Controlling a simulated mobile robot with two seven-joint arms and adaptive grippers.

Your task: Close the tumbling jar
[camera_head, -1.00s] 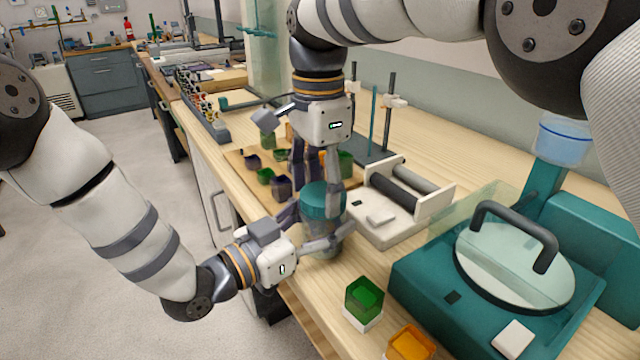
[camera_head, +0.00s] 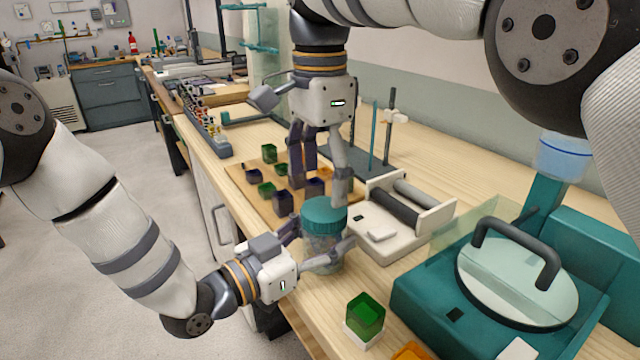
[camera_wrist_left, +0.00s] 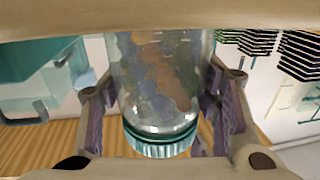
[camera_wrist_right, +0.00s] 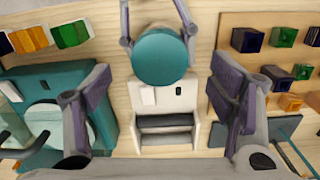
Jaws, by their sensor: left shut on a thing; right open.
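The tumbling jar (camera_head: 318,245) is a clear jar with a ribbed teal lid (camera_head: 324,215) seated on its top. It stands upright near the bench's front edge. My left gripper (camera_head: 318,256) is shut around the jar's body from the side. In the left wrist view, the jar (camera_wrist_left: 160,80) sits between its fingers and holds brownish and grey pieces. My right gripper (camera_head: 325,180) is open and empty above the lid, pointing down. In the right wrist view, the lid (camera_wrist_right: 160,58) shows beyond the open fingers, apart from them. Whether the lid is fully tightened cannot be told.
A white roller machine (camera_head: 400,215) stands right of the jar. A teal machine with a round handled lid (camera_head: 515,280) is at the front right. Green (camera_head: 366,315) and orange (camera_head: 412,351) glass blocks stand before it. A wooden board (camera_head: 240,178) with coloured blocks lies behind the jar.

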